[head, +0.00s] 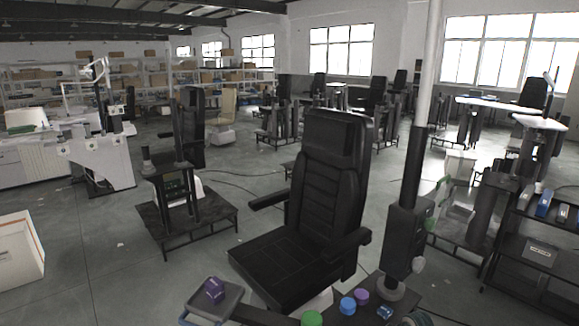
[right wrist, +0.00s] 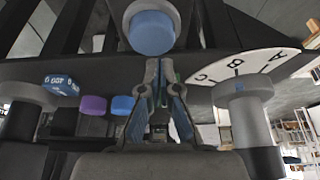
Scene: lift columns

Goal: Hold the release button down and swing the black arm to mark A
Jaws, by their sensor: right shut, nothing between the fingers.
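My right gripper (right wrist: 158,68) is shut and empty in the right wrist view. Its fingertips point at a round blue button (right wrist: 152,34) on a grey housing; I cannot tell whether they touch it. A white dial (right wrist: 222,68) with letters A, B and C lies to the right of the fingers. A grey round post (right wrist: 243,92) stands in front of the dial, with a thin blue line by its top near B. I cannot clearly pick out the black arm or tell which mark it is at. My left gripper is not in view.
A black chair (head: 318,190) stands mid-view, left of a black and white column (head: 412,150). Green (head: 312,318), blue (head: 347,305) and purple (head: 361,296) knobs and a lettered blue piece (head: 385,312) are near the bottom edge. A purple object (head: 213,287) sits on a grey tray (head: 232,298).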

